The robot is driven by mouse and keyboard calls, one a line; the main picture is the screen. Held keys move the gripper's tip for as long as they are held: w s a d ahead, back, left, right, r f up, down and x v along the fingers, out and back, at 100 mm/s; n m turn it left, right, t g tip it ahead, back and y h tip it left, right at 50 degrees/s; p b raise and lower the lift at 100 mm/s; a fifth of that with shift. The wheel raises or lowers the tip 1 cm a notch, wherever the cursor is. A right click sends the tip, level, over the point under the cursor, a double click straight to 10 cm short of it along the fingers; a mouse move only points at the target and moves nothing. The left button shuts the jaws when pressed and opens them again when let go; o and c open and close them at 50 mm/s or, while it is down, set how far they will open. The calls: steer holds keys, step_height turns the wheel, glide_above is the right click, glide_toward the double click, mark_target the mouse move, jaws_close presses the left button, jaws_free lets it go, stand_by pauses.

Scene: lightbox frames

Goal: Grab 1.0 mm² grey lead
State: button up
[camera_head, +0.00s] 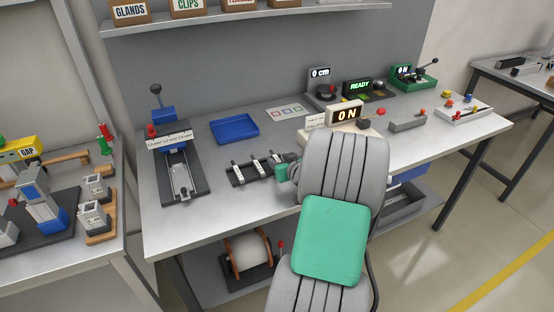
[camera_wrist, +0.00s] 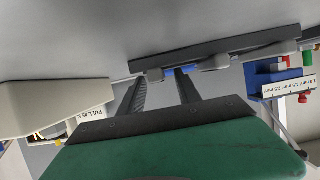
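A black rack (camera_head: 250,174) with a few light grey pieces lies on the table's front middle. It also shows in the wrist view as a dark bar (camera_wrist: 225,50) with grey lumps below it. I cannot make out which piece, if any, is the 1.0 mm² grey lead. My gripper (camera_wrist: 160,83) is open, its two dark fingers apart and pointing towards the rack; I see nothing held. Something blue shows just beyond the fingertips. In the head view my green-cased wrist is at the rack's right end, and my arm hides the fingers.
A black fixture (camera_head: 183,178) with a label strip (camera_head: 170,139) marked in mm² stands left. A blue tray (camera_head: 234,128) lies behind the rack. A cable spool (camera_head: 248,252) sits below the table. The front left tabletop is clear.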

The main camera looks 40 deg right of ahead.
steer(key=shift+c, duration=0.6)
jaws_close()
